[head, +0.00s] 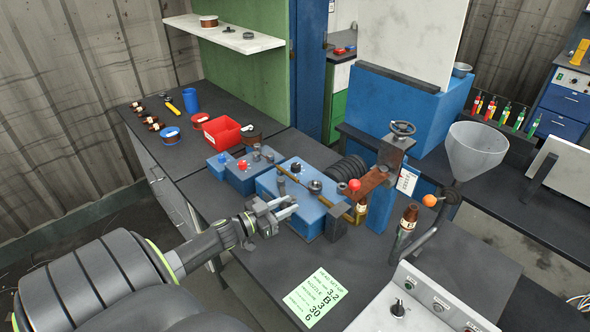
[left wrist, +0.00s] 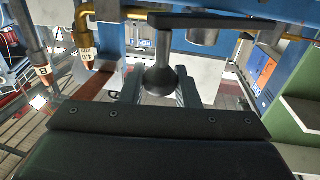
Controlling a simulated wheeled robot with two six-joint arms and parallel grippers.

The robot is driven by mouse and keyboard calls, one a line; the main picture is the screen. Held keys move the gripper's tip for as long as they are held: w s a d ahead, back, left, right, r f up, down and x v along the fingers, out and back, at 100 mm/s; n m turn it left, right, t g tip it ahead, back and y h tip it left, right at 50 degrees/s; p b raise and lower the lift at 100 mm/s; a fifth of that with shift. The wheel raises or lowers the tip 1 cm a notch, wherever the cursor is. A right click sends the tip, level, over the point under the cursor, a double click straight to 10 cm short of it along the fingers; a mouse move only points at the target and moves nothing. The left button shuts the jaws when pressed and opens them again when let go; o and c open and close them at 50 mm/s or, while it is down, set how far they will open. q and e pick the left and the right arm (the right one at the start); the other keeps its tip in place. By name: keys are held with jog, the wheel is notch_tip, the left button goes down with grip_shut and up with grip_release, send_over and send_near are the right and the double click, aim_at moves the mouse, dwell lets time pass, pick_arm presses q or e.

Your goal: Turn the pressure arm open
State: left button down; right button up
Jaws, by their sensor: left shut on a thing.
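The pressure arm shows in the left wrist view as a dark bar (left wrist: 215,20) with a dark round knob (left wrist: 160,78) on a short stem. My left gripper (left wrist: 159,92) has its two fingers on either side of this knob and is shut on it. In the head view my left gripper (head: 284,208) is at the near left side of the blue machine block (head: 302,216). The fingers and the block's top fittings partly hide the held knob there. My right gripper is not in view.
A brass tube (head: 336,208) runs beside the block towards a blue post (head: 381,205). A brown-tipped nozzle (head: 408,215) stands to the right, near a funnel (head: 476,148). A green setup card (head: 315,295) lies on the dark bench. A red bin (head: 222,132) stands behind.

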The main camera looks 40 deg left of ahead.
pick_arm(q)
jog(key=s+a+m+g+h+b, duration=0.1)
jog(key=m+h+b, duration=0.1)
jog(key=b, duration=0.1)
jog(key=s+a+m+g+h+b, duration=0.1)
jog(key=s+a+h+b, duration=0.1)
jog(key=h+b, duration=0.1)
jog(key=shift+a+m, duration=0.3)
jog(key=shift+m, duration=0.1)
jog(key=c, duration=1.5)
grip_release()
jog(key=o, duration=0.3)
jog(key=shift+s+a, duration=0.15)
jog(key=shift+s, duration=0.05)
jog(key=shift+o, duration=0.2)
jog(key=b+v, duration=0.3)
jog(key=v, duration=1.4)
jog(key=shift+a, duration=0.3)
